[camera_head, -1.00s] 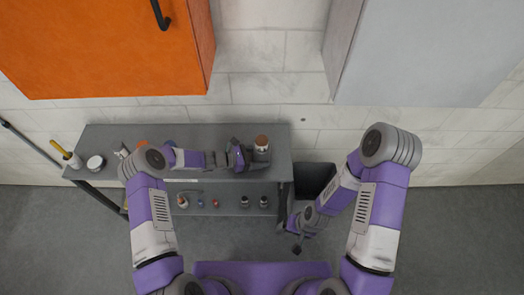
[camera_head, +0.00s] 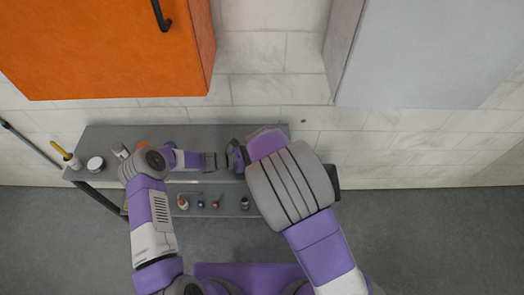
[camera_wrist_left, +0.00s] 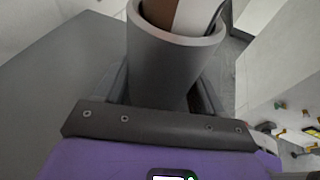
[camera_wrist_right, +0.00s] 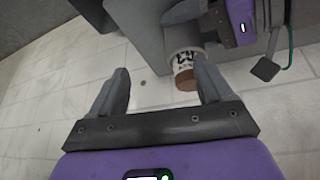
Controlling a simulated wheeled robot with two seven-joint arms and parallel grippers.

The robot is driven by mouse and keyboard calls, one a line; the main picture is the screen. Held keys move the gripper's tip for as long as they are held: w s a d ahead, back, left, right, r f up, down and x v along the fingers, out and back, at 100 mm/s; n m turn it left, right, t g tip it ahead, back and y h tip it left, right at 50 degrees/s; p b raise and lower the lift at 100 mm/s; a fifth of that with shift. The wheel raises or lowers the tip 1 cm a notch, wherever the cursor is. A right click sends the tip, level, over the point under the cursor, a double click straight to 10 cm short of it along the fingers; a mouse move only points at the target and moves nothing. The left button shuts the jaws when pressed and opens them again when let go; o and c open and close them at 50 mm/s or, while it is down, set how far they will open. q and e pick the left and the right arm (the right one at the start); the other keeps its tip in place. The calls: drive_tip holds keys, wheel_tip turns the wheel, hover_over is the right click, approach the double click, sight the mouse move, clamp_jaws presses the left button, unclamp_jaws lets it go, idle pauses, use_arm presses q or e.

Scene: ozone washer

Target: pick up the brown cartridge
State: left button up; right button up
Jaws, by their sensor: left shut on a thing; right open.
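The brown cartridge shows in the right wrist view (camera_wrist_right: 183,66) with a brown end and a white label with dark marks. In the left wrist view its brown and white body (camera_wrist_left: 190,15) stands inside a grey cylindrical holder (camera_wrist_left: 165,65). My left gripper (camera_head: 238,155) is shut on that holder above the grey table (camera_head: 235,133). My right gripper (camera_wrist_right: 161,64) is open, with the cartridge showing between its fingers, closer to the right one in that picture. I cannot tell whether they touch. In the head view my right arm hides the cartridge and the right gripper.
An orange cabinet (camera_head: 105,45) and a grey cabinet (camera_head: 430,50) hang on the wall. A white round container (camera_head: 95,163) and a yellow-handled tool (camera_head: 66,155) are at the table's left end. Several small items, including a dark-topped bottle (camera_head: 245,203), are on the lower shelf.

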drive_tip(key=w+a+r+t, duration=0.1)
drive_tip(key=a+r+t, duration=0.1)
drive_tip(key=a+r, duration=0.35)
drive_tip(key=x, duration=0.3)
drive_tip(key=d+x, duration=0.1)
drive_tip(key=x, duration=0.2)
drive_tip(key=d+x, duration=0.1)
drive_tip(key=x, duration=0.2)
drive_tip(key=shift+w+f, duration=0.1)
drive_tip(key=shift+w, duration=0.15)
drive_tip(key=shift+w+f, duration=0.25)
drive_tip(key=shift+f, duration=0.15)
clamp_jaws()
